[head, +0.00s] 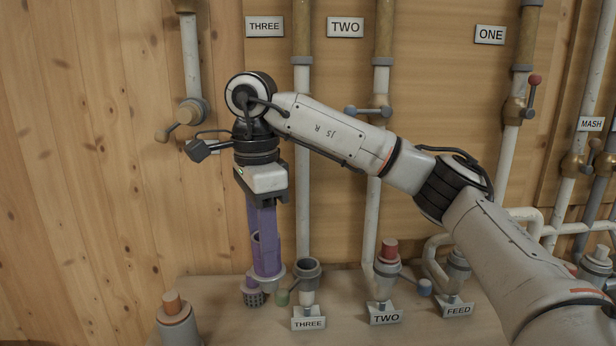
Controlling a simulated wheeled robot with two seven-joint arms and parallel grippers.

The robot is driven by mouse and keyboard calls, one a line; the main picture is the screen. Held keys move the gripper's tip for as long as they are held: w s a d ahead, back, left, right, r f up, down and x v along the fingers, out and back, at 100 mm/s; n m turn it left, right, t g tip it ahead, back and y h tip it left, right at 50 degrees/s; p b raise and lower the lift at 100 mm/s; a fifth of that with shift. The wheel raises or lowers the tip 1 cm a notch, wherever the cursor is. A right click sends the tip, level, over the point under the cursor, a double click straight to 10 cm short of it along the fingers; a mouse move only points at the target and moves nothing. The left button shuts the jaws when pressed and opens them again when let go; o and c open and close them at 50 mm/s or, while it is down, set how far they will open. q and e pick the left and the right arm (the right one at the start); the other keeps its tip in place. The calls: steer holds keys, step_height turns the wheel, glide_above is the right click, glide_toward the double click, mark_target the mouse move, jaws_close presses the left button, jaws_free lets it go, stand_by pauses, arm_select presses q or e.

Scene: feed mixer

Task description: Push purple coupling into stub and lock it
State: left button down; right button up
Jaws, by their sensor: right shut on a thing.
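The purple coupling (266,243) hangs upright below my right gripper (262,197), which is shut on its upper part. The coupling's lower end meets a pale collar (267,280); whether it is seated in anything there I cannot tell. A grey stub with an open dark mouth (307,268) stands just right of the coupling, behind the sign THREE (309,324). A lever with a green knob (282,298) reaches left from this stub. My left gripper is not in view.
A dark perforated piece (254,298) sits under the collar. Stub TWO with a red cap (389,250) and the FEED stub (458,261) stand to the right. An orange-topped post (177,318) stands front left. Valve pipes (302,150) run down the wooden wall behind.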

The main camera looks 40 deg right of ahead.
steer(key=w+d+r+m+p, duration=0.1)
steer(key=d+r+m, duration=0.2)
steer(key=d+m, duration=0.2)
steer(key=w+d+r+m+p, duration=0.1)
steer(key=d+r+m, duration=0.2)
steer(key=d+m, duration=0.3)
steer(key=m, duration=0.5)
steer(key=shift+d+p, duration=0.3)
step_height(320, 180, down, 6)
steer(key=b, duration=0.3)
steer(key=shift+r, duration=0.1)
steer(key=shift+r+p, duration=0.1)
steer(key=shift+p, duration=0.9)
stand_by(0.8)
steer(key=shift+f+b, duration=1.05)
steer(key=shift+f, duration=1.2)
steer(key=o, duration=1.3)
